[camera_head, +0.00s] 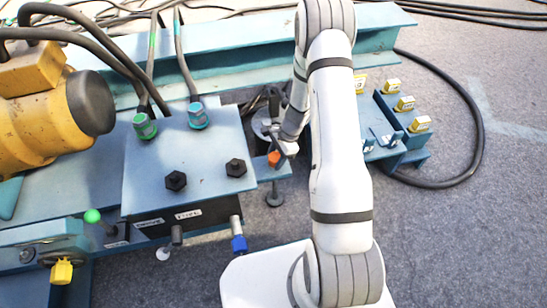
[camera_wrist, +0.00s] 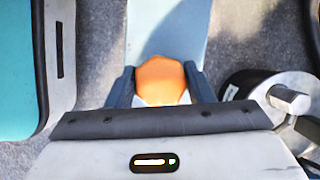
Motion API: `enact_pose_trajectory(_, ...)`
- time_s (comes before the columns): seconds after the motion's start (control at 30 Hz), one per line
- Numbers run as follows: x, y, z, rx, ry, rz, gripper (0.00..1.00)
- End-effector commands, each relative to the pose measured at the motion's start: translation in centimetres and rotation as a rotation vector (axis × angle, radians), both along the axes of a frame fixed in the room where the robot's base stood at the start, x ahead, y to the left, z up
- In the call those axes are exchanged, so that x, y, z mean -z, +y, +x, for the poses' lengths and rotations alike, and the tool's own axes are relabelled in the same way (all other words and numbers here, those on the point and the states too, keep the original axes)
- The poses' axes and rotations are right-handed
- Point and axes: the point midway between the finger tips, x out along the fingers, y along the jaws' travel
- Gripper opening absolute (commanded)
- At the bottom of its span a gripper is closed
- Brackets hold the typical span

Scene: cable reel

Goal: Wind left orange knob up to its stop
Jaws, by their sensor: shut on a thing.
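The orange knob (camera_wrist: 160,80) is faceted and sits between the two dark fingers of my gripper (camera_wrist: 160,90) in the wrist view. The fingers are shut on it from both sides. In the head view the orange knob (camera_head: 274,159) shows at the right of the blue box (camera_head: 190,150), and my gripper (camera_head: 277,153) reaches down to it from above. A light blue bar (camera_wrist: 168,30) lies beneath the knob in the wrist view. The knob's underside and its stop are hidden.
Two black knobs (camera_head: 176,181) stand on the blue box, with green (camera_head: 144,126) and teal (camera_head: 198,116) cable connectors behind. A blue-tipped fitting (camera_head: 239,243) hangs at its front. A yellow motor (camera_head: 45,115) is at left. Yellow blocks (camera_head: 404,103) stand at right. Grey floor is free beyond.

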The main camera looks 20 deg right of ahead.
Motion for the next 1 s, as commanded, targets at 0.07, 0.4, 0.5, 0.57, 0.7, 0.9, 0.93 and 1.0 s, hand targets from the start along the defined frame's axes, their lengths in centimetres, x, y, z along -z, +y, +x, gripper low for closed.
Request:
enact_pose_trajectory(0.07,-0.06,-0.02,0.25,0.001,-0.005,-0.002,0.25)
enact_pose_trajectory(0.4,-0.08,0.06,0.28,0.000,-0.006,-0.001,0.25)
enact_pose_trajectory(0.5,-0.09,0.08,0.29,0.000,-0.006,-0.001,0.25)
enact_pose_trajectory(0.57,-0.10,0.10,0.30,0.000,-0.006,-0.001,0.25)
enact_pose_trajectory(0.7,-0.11,0.13,0.30,0.000,-0.005,0.000,0.25)
enact_pose_trajectory(0.9,-0.12,0.18,0.32,-0.001,-0.006,0.000,0.25)
enact_pose_trajectory(0.93,-0.12,0.18,0.32,-0.001,-0.006,0.000,0.49)
enact_pose_trajectory(1.0,-0.11,0.19,0.29,-0.001,-0.006,0.000,0.55)
